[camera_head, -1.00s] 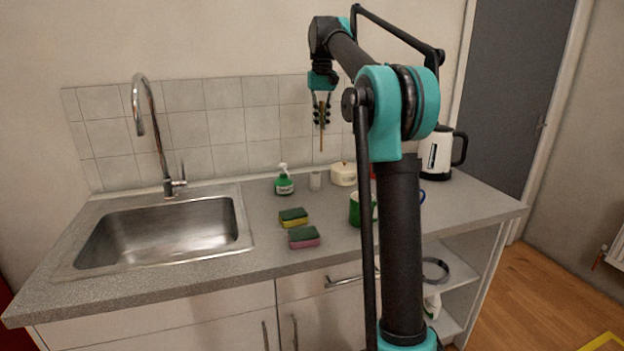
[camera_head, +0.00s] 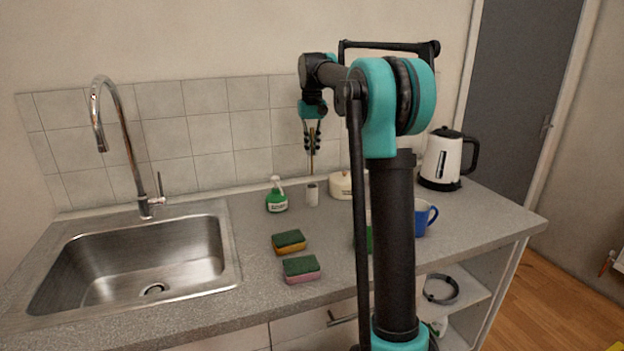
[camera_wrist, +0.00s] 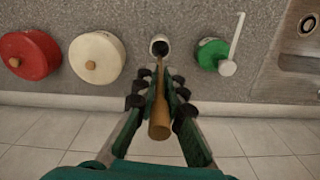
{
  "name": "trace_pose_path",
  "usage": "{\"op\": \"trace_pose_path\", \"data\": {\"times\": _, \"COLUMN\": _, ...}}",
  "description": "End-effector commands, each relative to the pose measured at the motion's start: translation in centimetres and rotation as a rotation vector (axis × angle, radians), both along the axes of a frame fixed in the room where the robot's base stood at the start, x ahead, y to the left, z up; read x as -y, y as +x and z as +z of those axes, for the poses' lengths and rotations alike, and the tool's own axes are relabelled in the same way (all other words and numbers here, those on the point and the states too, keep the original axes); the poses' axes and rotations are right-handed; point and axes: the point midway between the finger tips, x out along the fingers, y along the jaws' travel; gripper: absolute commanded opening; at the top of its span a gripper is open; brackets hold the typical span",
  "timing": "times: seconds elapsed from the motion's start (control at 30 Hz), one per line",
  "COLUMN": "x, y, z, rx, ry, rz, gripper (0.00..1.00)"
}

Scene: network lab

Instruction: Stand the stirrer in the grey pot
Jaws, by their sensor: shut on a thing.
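My gripper (camera_head: 312,140) is shut on the stirrer (camera_head: 311,163), a thin wooden stick held upright above the counter. In the wrist view the stirrer's thick tan end (camera_wrist: 160,125) faces the camera between the fingers (camera_wrist: 159,95), and the thin end points towards the pot. The grey pot (camera_head: 312,196) is a small, light, open cylinder near the back of the counter. It also shows in the wrist view (camera_wrist: 159,51), with a dark mouth. The stirrer's lower tip is just over the pot's mouth. I cannot tell whether it has entered.
A green spray bottle (camera_head: 277,200) stands left of the pot, a cream lidded pot (camera_head: 340,187) right. A red lidded pot (camera_wrist: 30,54) shows in the wrist view. Two sponges (camera_head: 289,242) (camera_head: 301,268), a blue mug (camera_head: 424,219), a kettle (camera_head: 442,163) and a sink (camera_head: 135,262) are around.

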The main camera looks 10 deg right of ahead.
Motion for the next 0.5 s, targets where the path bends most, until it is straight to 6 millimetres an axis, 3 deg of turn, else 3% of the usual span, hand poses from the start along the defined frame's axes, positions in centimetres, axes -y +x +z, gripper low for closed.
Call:
{"op": "trace_pose_path", "data": {"times": 0.2, "x": 0.0, "y": 0.0, "z": -4.9, "rx": 0.000, "ry": 0.000, "rz": 0.000, "gripper": 0.00}}
{"op": "trace_pose_path", "data": {"times": 0.5, "x": 0.0, "y": 0.0, "z": -7.3, "rx": 0.000, "ry": 0.000, "rz": 0.000, "gripper": 0.00}}
